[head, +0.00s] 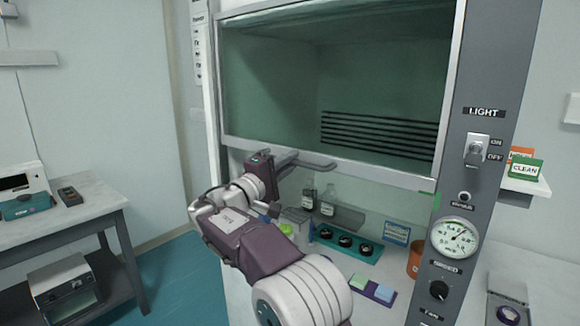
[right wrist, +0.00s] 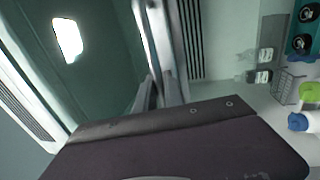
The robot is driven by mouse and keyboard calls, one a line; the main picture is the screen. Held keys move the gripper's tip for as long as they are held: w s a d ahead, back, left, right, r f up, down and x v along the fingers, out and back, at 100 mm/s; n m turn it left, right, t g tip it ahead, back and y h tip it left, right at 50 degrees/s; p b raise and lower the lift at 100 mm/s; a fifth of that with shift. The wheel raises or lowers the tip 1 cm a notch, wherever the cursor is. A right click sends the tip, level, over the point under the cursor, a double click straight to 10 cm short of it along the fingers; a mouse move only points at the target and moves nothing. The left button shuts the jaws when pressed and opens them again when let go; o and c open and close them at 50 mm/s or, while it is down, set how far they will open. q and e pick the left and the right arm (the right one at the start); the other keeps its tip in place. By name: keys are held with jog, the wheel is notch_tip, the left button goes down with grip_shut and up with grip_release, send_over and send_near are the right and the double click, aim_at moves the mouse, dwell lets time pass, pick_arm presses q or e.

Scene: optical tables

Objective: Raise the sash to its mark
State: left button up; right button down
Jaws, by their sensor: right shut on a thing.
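The sash (head: 395,177) is a glass pane in a pale frame on the fume hood. It is partly raised, with an open gap over the worktop below it. A grey bar handle (head: 318,164) sticks out from its lower rail. My right gripper (head: 288,160) is shut on this handle near its left part. In the right wrist view the fingers (right wrist: 158,95) close around the pale bar, with my gripper's body hiding much below. A small green mark (head: 436,201) shows on the right post, slightly below the sash's lower right corner. My left gripper is not in view.
Bottles (head: 327,200), a teal tray (head: 345,243) with dark round items, and an orange container (head: 416,260) stand inside the hood. The right post carries a light switch (head: 477,150) and a gauge (head: 455,238). A side table (head: 60,232) stands at left.

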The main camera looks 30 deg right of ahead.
dwell(0.3)
jog(key=c, duration=1.7)
grip_release()
jog(key=shift+c, duration=0.2)
jog(key=b+v, duration=0.1)
jog(key=v, duration=0.8)
jog(key=shift+b, duration=0.3)
jog(key=shift+s, duration=0.1)
